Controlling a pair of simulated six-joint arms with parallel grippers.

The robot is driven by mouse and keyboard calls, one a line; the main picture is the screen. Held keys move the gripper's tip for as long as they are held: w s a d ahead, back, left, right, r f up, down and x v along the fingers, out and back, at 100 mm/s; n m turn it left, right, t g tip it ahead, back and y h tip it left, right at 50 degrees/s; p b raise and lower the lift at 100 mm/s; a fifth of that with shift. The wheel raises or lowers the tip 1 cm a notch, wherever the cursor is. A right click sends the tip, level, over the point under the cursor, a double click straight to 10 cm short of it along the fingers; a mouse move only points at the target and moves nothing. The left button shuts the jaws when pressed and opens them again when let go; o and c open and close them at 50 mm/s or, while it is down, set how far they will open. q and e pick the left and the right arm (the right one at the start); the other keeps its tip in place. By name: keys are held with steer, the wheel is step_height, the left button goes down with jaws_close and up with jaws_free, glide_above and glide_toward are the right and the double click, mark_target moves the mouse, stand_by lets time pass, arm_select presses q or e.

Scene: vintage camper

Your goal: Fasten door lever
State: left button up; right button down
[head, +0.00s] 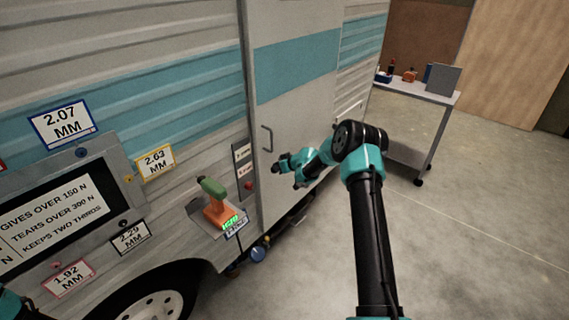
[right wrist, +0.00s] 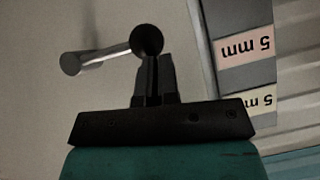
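The door lever (right wrist: 105,54) shows in the right wrist view as a pale metal rod with a dark round ball (right wrist: 148,40) at one end. In the head view, my right gripper (head: 277,167) is at the camper door (head: 294,110), below the grab handle (head: 267,138), and hides most of the lever. In the right wrist view, the fingers of my right gripper (right wrist: 154,66) are close together with a narrow gap. The ball is at their tips; whether they touch it is unclear. My left gripper is out of view; only part of my left arm shows at the bottom left corner.
Left of the door is a label plate (head: 243,168), and below it a green-and-orange tool (head: 215,204) on a small shelf. A sign panel (head: 55,215) and size tags are further left. A cart (head: 418,93) stands at the back right. The floor right is clear.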

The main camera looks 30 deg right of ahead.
steer(key=shift+a+f, duration=0.3)
steer(key=shift+f, duration=0.2)
steer(key=shift+s+a+f, duration=0.1)
steer(key=shift+f, duration=0.05)
steer(key=s+d+r, duration=0.1)
steer(key=s+r, duration=0.8)
steer(key=r, duration=0.1)
steer(key=shift+d, duration=0.25)
stand_by(0.3)
